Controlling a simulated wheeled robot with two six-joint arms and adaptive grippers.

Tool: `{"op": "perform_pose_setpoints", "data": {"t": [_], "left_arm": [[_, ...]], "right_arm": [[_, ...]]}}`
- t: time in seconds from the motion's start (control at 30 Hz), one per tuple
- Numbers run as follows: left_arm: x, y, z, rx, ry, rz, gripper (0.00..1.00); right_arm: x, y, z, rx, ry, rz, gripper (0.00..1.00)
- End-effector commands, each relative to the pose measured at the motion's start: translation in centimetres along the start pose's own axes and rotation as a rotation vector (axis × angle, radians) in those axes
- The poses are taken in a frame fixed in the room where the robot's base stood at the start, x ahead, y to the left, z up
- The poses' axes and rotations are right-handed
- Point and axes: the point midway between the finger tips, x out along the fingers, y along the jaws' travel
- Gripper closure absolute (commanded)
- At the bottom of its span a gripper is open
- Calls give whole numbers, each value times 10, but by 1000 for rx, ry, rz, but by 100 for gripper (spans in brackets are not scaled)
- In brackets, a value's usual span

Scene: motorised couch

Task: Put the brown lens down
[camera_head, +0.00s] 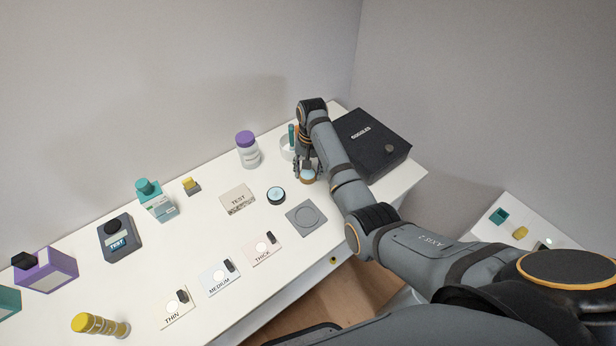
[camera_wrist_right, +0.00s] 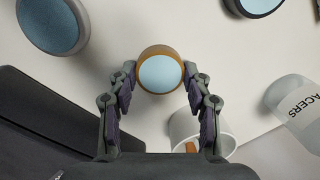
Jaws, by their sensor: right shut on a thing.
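The brown lens (camera_wrist_right: 160,72) has a brown rim and a pale blue face. My right gripper (camera_wrist_right: 159,88) is shut on it, one finger on each side of the rim. In the head view the lens (camera_head: 308,179) shows under my right gripper (camera_head: 309,170), over the white table (camera_head: 345,205) between the white cup and the grey square plate. I cannot tell whether it touches the table. My left gripper is not in view.
The black goggles box (camera_head: 372,150) stands right of the gripper. The white cup (camera_head: 286,152) and purple-lidded jar (camera_head: 247,150) are behind it. A dark-rimmed blue lens (camera_head: 276,196) and grey plate with a round mark (camera_head: 306,217) lie in front. Thickness cards (camera_head: 221,276) lie farther left.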

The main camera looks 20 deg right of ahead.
Motion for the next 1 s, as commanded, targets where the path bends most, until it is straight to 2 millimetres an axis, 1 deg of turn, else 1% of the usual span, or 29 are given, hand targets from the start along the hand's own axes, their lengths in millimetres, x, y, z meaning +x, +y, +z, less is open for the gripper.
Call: {"op": "perform_pose_setpoints", "data": {"t": [0.17, 0.3, 0.33, 0.47, 0.77, 0.83, 0.93, 1.0], "left_arm": [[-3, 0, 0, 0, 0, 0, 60], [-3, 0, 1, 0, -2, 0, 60], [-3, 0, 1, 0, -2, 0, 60], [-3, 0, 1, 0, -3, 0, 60], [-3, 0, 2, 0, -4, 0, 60], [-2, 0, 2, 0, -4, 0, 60], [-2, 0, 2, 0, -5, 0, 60], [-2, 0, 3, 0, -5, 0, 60]], "right_arm": [[-2, 0, 0, 0, -1, 0, 83], [2, 0, 0, 0, -1, 1, 83], [2, 0, 0, 0, -1, 0, 46], [2, 0, 0, 0, -1, 0, 29], [1, 0, 0, 0, 0, 0, 28], [-3, 0, 0, 0, 1, 0, 28], [-18, -1, -1, 0, 3, -2, 28], [-35, -1, -1, 0, 5, -2, 28]]}}
